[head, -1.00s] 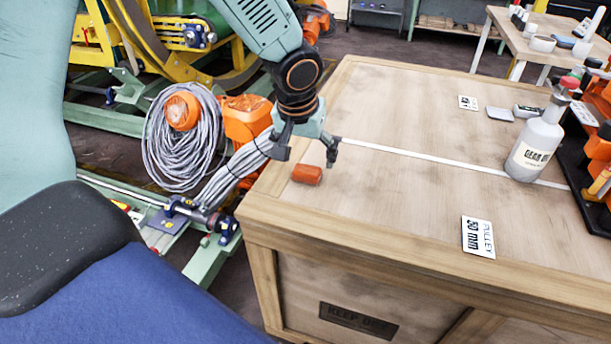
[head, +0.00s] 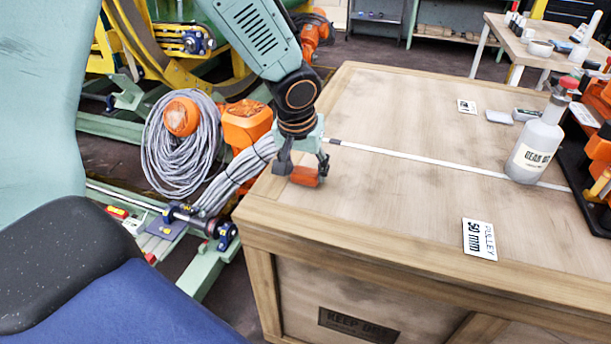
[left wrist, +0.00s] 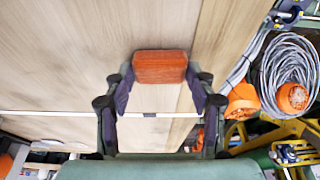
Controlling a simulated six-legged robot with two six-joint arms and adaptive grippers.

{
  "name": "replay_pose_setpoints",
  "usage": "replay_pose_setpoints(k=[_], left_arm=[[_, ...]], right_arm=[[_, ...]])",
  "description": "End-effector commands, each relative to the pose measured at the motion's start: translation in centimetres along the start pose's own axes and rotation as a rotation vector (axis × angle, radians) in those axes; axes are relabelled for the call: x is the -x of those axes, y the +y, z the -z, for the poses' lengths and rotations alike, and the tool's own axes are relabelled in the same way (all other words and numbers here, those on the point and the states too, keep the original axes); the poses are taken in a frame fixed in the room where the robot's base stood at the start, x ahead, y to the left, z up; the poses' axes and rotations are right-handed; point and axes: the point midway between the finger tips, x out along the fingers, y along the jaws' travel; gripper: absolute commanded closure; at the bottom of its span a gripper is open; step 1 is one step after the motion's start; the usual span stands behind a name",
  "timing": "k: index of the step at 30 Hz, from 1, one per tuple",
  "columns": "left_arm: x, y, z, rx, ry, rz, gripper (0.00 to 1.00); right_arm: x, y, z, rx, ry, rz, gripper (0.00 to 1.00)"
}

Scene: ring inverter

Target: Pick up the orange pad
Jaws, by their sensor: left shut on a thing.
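The orange pad (head: 304,176) is a small block at the left end of the wooden crate top (head: 400,185). My left gripper (head: 302,170) is down at the crate top and shut on the pad, with a finger on either side of it. In the left wrist view the pad (left wrist: 160,67) sits between the tips of the left gripper's two fingers (left wrist: 160,82). I cannot tell whether the pad still touches the wood. My right gripper is not in view.
A gear oil bottle (head: 536,145) stands at the right of the crate top, beside a dark rack with orange parts (head: 597,150). A "PULLEY 50 mm" card (head: 479,239) lies near the front edge. A grey cable coil (head: 180,145) hangs left of the crate. The crate's middle is clear.

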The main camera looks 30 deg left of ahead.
Motion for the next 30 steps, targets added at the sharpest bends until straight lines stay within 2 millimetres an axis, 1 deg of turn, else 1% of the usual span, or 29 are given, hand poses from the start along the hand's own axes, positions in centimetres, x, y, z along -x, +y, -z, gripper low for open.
replay_pose_setpoints(k=[7,10,14,21,25,30], left_arm=[[0.0,0.0,0.0,0.001,-0.001,0.000,0.66],[0.6,0.0,0.2,0.001,0.001,-0.001,0.66],[2.5,0.0,0.8,0.001,0.002,-0.001,0.66],[6.9,0.0,2.2,0.001,0.003,-0.001,0.66],[8.6,0.0,2.7,0.001,0.002,0.000,0.66],[9.5,0.0,3.0,0.001,0.000,0.000,0.66]], right_arm=[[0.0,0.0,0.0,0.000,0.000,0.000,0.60],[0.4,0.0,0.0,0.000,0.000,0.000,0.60],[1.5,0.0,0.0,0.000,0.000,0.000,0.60],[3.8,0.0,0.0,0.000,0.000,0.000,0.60],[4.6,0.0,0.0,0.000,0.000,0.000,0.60],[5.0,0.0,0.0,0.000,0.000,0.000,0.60]])
